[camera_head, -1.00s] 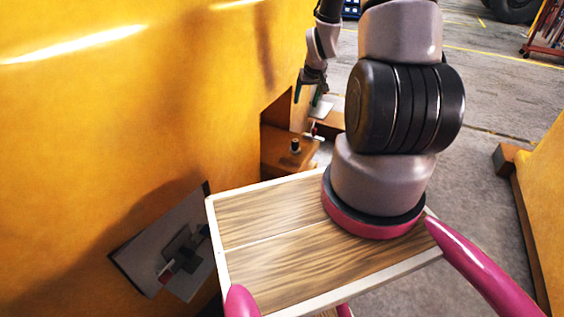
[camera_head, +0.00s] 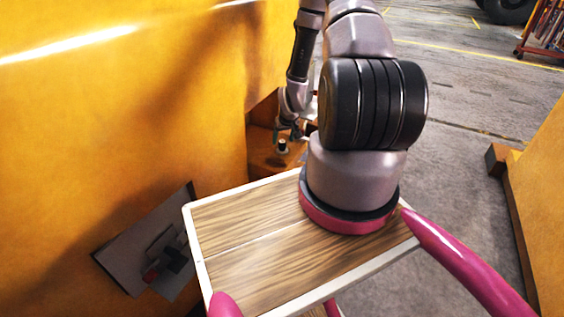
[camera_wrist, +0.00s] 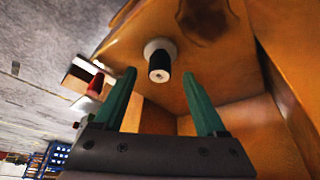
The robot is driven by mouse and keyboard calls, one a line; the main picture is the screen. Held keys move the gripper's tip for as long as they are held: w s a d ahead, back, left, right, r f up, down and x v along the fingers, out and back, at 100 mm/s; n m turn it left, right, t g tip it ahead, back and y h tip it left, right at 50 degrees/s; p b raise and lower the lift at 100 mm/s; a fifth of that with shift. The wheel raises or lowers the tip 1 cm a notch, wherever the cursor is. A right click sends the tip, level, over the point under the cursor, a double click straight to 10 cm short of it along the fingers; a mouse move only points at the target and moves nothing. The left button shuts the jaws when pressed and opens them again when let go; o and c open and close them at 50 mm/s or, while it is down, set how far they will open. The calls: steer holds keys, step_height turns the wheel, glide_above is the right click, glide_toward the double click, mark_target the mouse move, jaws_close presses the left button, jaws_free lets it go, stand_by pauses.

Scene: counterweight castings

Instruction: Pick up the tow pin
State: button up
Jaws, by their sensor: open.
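The tow pin, which I take to be the short dark cylinder with a pale collar (camera_wrist: 159,68), stands on an orange-brown ledge (camera_wrist: 212,85). In the head view the pin (camera_head: 282,147) stands upright on the ledge beside the yellow casting. My gripper (camera_wrist: 159,77) is open and empty, its two green fingers on either side of the pin's line in the wrist view. The fingers look short of the pin, with no contact visible. In the head view my gripper (camera_head: 289,132) is just above and behind the pin, small and partly blurred.
A large yellow casting wall (camera_head: 110,110) rises at the left, close to my arm. Another yellow block (camera_head: 545,190) stands at right. A red-handled item (camera_wrist: 96,86) sits left of the fingers. A grey plate (camera_head: 130,258) with a dark fitting is low on the wall.

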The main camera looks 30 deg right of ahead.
mark_target(282, 141)
steer(key=x, duration=0.3)
steer(key=shift+w+f, duration=0.25)
jaws_close()
stand_by(1.2)
